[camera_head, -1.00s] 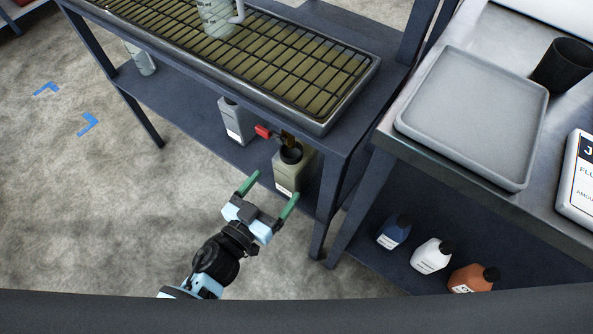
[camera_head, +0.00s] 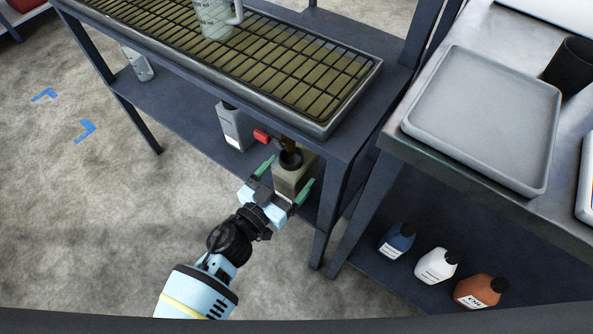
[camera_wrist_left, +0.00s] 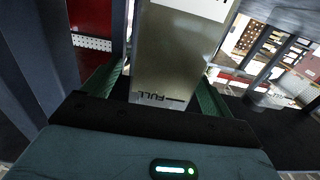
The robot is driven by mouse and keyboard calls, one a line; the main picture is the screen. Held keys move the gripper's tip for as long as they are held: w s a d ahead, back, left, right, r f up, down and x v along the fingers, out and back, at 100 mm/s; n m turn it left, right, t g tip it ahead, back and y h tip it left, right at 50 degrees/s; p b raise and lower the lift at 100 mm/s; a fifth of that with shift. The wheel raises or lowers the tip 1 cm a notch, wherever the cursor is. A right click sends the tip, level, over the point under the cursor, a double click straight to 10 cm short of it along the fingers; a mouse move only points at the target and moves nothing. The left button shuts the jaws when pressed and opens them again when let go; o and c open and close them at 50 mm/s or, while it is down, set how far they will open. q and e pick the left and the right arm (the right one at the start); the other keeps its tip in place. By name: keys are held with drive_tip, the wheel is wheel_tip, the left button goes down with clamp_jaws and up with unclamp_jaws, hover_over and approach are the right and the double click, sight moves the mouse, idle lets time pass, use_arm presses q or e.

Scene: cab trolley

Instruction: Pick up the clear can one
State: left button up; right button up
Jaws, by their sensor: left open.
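The clear can (camera_head: 288,180), a see-through olive-tinted can with a dark cap, stands on the lower shelf of the trolley under the tray. My left gripper (camera_head: 288,172) is open, with its green fingers on either side of the can. In the left wrist view the can (camera_wrist_left: 178,55) fills the space between the fingers, with a "FULL" mark and part of a white label showing. I cannot tell whether the fingers touch it. My right gripper is not in view.
A grey can (camera_head: 235,126) and a red item (camera_head: 262,136) are close behind the can. The gridded tray (camera_head: 316,128) is above, and a trolley leg (camera_head: 324,225) is close on the right. Blue, white and orange bottles (camera_head: 481,290) stand on the right-hand lower shelf.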

sight(296, 163)
use_arm(q)
drive_tip(key=x, duration=0.2)
drive_tip(key=shift+w+d+b, duration=0.1)
drive_tip(key=shift+w+b, duration=0.2)
drive_tip(key=shift+w+d, duration=0.3)
drive_tip(key=shift+w, duration=0.15)
drive_tip(key=c, duration=1.3)
drive_tip(key=shift+r, duration=0.2)
drive_tip(key=shift+c, duration=0.8)
drive_tip(key=shift+r, duration=0.15)
